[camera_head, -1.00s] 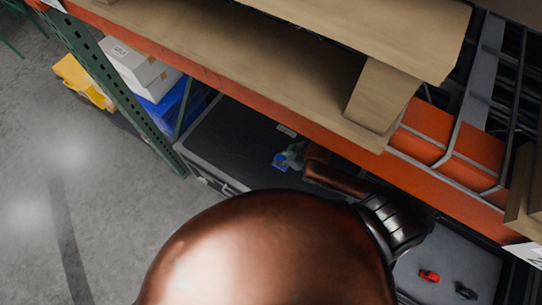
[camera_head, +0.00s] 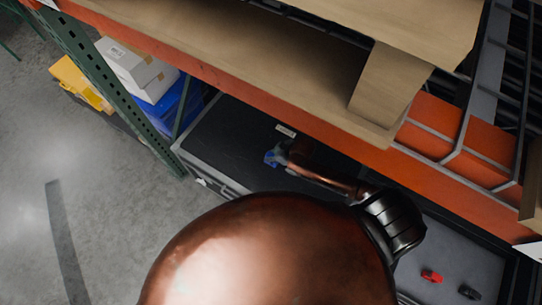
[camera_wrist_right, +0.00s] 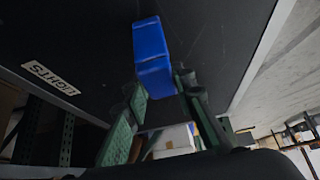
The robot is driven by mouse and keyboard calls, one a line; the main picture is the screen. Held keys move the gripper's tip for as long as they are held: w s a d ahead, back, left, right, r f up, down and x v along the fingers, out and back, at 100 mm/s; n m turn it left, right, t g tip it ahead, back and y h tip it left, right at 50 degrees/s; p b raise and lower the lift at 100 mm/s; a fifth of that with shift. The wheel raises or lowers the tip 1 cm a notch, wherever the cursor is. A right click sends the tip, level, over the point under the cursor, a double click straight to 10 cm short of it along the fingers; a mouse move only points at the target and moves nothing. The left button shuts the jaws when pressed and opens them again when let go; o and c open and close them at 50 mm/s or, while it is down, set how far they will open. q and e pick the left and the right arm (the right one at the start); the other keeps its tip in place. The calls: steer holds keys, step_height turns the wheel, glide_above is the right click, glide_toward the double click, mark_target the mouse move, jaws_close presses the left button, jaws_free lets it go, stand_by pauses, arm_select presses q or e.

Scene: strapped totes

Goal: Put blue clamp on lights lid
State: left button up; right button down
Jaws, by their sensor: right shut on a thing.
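The blue clamp (camera_head: 271,158) is at the end of my right gripper (camera_head: 282,154), over the dark lid (camera_head: 232,130) of the case on the shelf. In the right wrist view the clamp (camera_wrist_right: 152,50) extends beyond the fingertips of the right gripper (camera_wrist_right: 162,88), which is shut on it. The lid (camera_wrist_right: 220,40) fills much of that view and carries a white label reading LIGHTS (camera_wrist_right: 50,77). The label (camera_head: 285,130) also shows in the head view. I cannot tell whether the clamp touches the lid. My left gripper is not in view.
An orange shelf beam (camera_head: 245,86) and brown boards (camera_head: 400,100) lie above the case. An open grey tote (camera_head: 440,250) at right holds a red clamp (camera_head: 431,276) and a black clamp (camera_head: 469,292). A green post (camera_head: 120,95) stands left. My arm hides the lower middle.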

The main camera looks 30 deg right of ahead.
steer(key=shift+f, duration=0.15)
steer(key=c, duration=1.6)
jaws_free()
steer(key=shift+r, duration=0.35)
steer(key=p+v, duration=0.2)
steer(key=v, duration=0.9)
steer(key=shift+s+d+r, duration=0.15)
steer(key=shift+r, duration=0.15)
